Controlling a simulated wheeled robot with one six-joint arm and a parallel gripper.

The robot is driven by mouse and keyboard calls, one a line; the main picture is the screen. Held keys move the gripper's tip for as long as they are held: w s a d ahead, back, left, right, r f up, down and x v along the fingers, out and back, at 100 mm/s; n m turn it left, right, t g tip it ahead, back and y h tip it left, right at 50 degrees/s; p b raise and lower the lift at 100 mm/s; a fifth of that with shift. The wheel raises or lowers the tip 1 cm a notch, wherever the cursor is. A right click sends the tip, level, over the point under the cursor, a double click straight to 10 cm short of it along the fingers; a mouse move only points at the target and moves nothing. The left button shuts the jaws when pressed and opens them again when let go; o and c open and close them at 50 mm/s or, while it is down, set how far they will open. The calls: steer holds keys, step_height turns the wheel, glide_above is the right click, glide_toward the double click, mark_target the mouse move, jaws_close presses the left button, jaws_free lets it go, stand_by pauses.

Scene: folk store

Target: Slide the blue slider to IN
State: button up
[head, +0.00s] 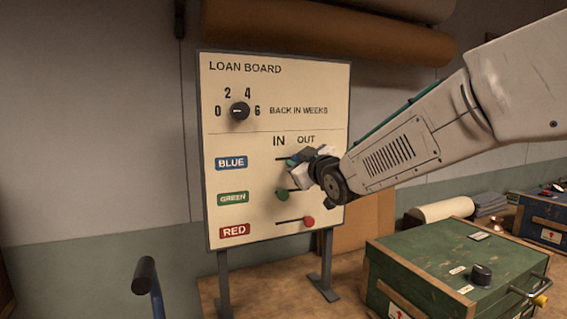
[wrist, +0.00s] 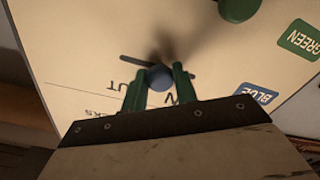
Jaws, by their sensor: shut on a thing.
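The loan board (head: 232,140) stands upright, with a blue, a green and a red slider row below the words IN on the left and OUT on the right. My gripper (head: 293,163) is at the blue row in the head view and covers most of its slot. In the wrist view, the round blue slider (wrist: 160,77) sits between the two green fingers of my gripper (wrist: 160,84), which are shut on it. A length of bare slot shows on the OUT side. The slot's IN end shows in the head view, left of the fingers.
The green slider (head: 282,195) is close below my gripper, toward the left of its slot. The red slider (head: 309,221) is at the right of its slot. A dial (head: 240,111) is above. A green case (head: 440,270) stands at the right front.

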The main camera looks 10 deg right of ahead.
steer(key=shift+s+a, duration=0.2)
steer(key=shift+a, duration=0.8)
steer(key=shift+s+a, duration=0.15)
steer(key=shift+a, duration=0.8)
steer(key=o, duration=0.9)
steer(key=shift+d, duration=0.1)
glide_toward(280, 159)
steer(key=s, duration=0.2)
steer(key=shift+s+d, duration=0.2)
steer(key=shift+s, duration=0.15)
steer(key=shift+f, duration=0.1)
